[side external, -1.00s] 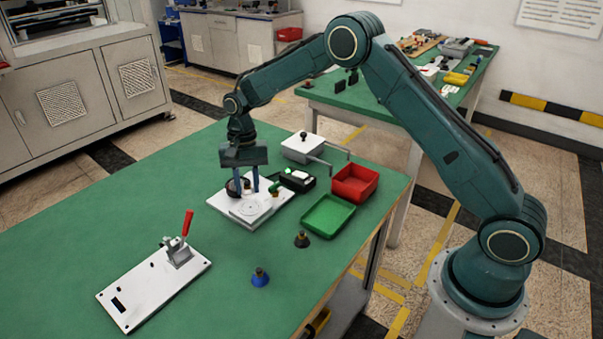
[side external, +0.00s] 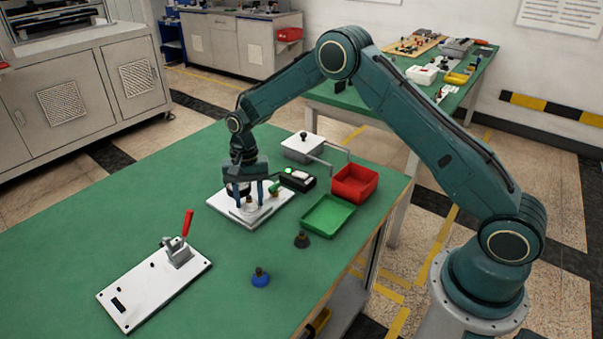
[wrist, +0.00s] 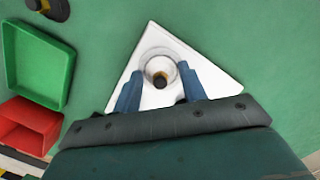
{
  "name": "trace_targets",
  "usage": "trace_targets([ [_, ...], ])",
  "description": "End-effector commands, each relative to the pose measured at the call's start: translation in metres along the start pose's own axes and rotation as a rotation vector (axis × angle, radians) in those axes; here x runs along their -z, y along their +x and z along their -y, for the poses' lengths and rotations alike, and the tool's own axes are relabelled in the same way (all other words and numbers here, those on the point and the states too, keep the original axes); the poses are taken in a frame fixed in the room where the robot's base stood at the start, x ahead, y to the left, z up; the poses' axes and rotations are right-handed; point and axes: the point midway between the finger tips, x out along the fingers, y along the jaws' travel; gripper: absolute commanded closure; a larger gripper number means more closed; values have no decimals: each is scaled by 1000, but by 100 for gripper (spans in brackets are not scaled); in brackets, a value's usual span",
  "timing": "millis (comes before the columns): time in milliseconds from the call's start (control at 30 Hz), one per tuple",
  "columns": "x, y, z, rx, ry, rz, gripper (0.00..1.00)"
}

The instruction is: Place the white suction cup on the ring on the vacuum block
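The white suction cup (wrist: 158,60) with its dark and brass fitting stands on the white vacuum block (wrist: 207,78), at the ring's place. The cup covers much of the ring, so exact centring is hard to judge. In the side view the cup (side external: 250,204) looks upright on the block (side external: 222,203). My gripper (wrist: 160,82) is low over the block. Its two blue fingers are spread on either side of the cup, with a gap to its fitting. In the side view my gripper (side external: 250,203) partly hides the cup and a dark round part behind.
A blue cup (side external: 260,279) and a dark cup (side external: 302,241) stand on the green table. A green tray (side external: 327,217), a red bin (side external: 355,184) and a black box (side external: 298,181) are right of the block. A red-handled clamp plate (side external: 150,290) lies front left.

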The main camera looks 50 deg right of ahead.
Motion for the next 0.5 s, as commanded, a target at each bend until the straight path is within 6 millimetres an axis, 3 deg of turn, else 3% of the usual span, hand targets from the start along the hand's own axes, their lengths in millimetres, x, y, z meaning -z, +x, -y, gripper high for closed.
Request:
trace_targets([
  [500,0,-6,0,1,0,-1,49],
])
